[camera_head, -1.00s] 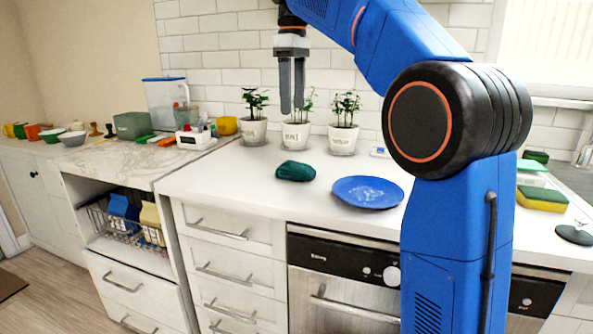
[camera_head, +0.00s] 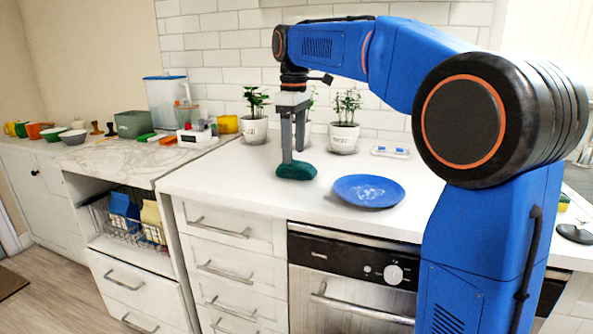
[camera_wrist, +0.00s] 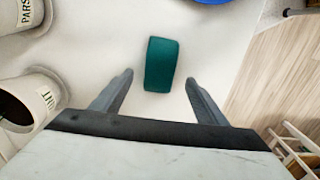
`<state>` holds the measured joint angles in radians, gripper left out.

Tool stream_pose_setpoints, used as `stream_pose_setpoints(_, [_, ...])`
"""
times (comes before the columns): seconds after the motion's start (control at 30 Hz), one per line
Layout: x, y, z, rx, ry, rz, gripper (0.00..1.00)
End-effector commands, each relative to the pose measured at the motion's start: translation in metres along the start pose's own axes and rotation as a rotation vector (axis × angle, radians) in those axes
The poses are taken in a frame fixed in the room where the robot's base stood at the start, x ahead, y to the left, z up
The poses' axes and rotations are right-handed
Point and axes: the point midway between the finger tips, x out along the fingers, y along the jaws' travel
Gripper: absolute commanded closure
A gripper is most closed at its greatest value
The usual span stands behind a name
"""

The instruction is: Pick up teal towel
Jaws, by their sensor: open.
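The teal towel (camera_head: 296,171) is a small folded bundle on the white counter, left of the blue plate. In the wrist view the towel (camera_wrist: 161,64) lies ahead of the fingertips, roughly centred between their lines. My gripper (camera_head: 293,157) points down just above the towel in the head view, its fingers overlapping the towel's far side in the picture. In the wrist view my gripper (camera_wrist: 158,76) has its two fingers spread with nothing between them. Whether a fingertip touches the towel cannot be told.
The blue plate (camera_head: 368,191) is right of the towel. Potted plants (camera_head: 254,129) (camera_head: 343,136) stand behind along the wall, one partly hidden by my gripper. Pots (camera_wrist: 28,102) are near the left finger in the wrist view. The counter in front of the towel is clear.

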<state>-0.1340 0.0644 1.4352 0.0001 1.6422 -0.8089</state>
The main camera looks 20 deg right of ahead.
Motion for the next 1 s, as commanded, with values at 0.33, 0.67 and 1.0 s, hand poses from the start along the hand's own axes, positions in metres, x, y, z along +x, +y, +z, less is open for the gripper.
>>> stream_pose_setpoints(0.33, [0.038,0.000,0.000,0.000,0.000,0.000,0.33])
stream_pose_setpoints(0.67, [0.040,0.000,0.000,0.000,0.000,0.000,0.52])
stream_pose_setpoints(1.0, [0.039,0.000,0.000,0.000,0.000,0.000,0.80])
